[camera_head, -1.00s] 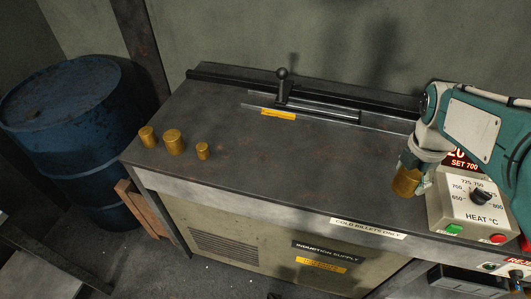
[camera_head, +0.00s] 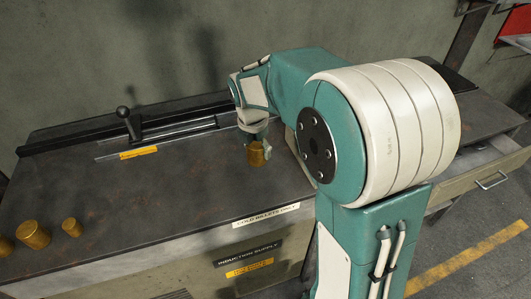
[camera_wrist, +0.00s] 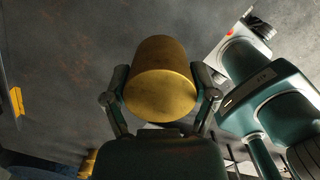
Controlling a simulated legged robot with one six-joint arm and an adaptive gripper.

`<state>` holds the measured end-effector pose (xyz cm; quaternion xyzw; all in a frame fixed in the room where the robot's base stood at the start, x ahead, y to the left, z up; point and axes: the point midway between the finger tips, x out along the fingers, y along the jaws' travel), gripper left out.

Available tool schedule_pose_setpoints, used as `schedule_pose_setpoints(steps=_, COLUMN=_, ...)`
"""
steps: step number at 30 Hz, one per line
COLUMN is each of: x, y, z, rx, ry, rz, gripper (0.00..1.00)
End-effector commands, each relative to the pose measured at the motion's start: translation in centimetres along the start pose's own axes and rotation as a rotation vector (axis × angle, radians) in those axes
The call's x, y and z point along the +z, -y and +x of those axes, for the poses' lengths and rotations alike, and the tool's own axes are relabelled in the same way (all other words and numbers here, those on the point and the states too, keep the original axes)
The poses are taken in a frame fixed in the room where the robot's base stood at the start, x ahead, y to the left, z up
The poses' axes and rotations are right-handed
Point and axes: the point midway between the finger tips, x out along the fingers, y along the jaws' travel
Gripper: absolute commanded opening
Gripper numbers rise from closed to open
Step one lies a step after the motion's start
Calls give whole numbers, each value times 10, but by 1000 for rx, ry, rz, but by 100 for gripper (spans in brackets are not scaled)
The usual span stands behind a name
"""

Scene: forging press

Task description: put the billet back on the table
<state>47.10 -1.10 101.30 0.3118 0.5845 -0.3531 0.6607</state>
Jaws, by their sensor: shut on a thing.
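In the wrist view the billet (camera_wrist: 161,80) fills the space between the two fingers of my gripper (camera_wrist: 162,98). The billet looks close to upright in the head view. I cannot tell whether its base touches the table or hangs just above it. My arm hides the table to the right of it.
A rail with a knobbed lever (camera_head: 131,125) runs along the back. Bare tabletop lies between the billets and my gripper.

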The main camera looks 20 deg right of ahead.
Motion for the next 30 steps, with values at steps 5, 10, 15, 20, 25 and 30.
schedule_pose_setpoints(steps=5, x=6, y=-21, z=26, rx=-1, ry=0, rz=0, gripper=14)
schedule_pose_setpoints(steps=10, x=10, y=-37, z=47, rx=1, ry=1, rz=0, gripper=14)
schedule_pose_setpoints(steps=15, x=11, y=-44, z=55, rx=4, ry=2, rz=1, gripper=14)
schedule_pose_setpoints(steps=20, x=12, y=-49, z=67, rx=1, ry=0, rz=1, gripper=14)
schedule_pose_setpoints(steps=25, x=9, y=-49, z=88, rx=3, ry=1, rz=0, gripper=14)
schedule_pose_setpoints(steps=30, x=9, y=-48, z=91, rx=5, ry=3, rz=1, gripper=14)
